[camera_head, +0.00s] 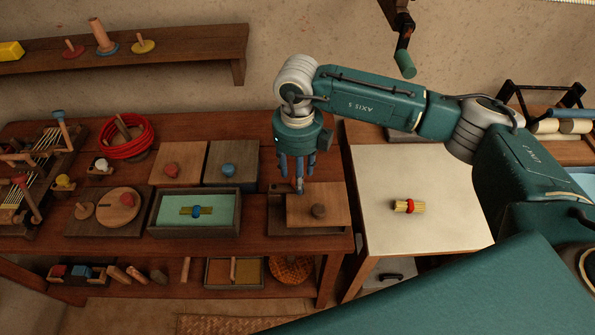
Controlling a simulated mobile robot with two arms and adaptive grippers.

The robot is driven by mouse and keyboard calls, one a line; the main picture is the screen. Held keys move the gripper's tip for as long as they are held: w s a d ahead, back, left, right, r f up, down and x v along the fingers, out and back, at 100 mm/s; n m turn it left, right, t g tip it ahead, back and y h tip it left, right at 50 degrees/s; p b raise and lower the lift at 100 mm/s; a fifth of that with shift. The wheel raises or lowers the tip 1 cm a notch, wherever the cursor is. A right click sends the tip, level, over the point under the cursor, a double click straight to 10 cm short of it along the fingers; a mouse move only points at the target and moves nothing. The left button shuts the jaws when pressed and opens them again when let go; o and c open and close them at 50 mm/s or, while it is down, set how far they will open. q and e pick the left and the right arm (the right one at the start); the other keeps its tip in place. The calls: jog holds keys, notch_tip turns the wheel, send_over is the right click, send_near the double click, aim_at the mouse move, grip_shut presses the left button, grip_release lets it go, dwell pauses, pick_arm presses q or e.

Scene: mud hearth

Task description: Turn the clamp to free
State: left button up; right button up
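My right arm reaches in from the right, and its gripper (299,180) points down over the brown wooden table. The fingertips are at the back left edge of a low wooden block (335,205) with a dark round knob (318,211) on top. The fingers overlap in this view, so I cannot tell whether they are apart or shut, or whether they touch the block. No part is clearly recognisable as the clamp; a small part at the fingertips may be hidden. My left gripper is not in view.
Left of the block are a green-lined tray (165,222) and two lidded boxes with a red knob (171,170) and a blue knob (228,171). A pale table (440,190) on the right holds a tied bundle (408,206). A handle (405,58) hangs above.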

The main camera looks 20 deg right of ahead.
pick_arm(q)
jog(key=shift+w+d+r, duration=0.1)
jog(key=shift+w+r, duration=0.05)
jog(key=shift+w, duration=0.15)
pick_arm(e)
jog(key=shift+f, duration=0.6)
grip_shut()
jog(key=shift+w, duration=0.1)
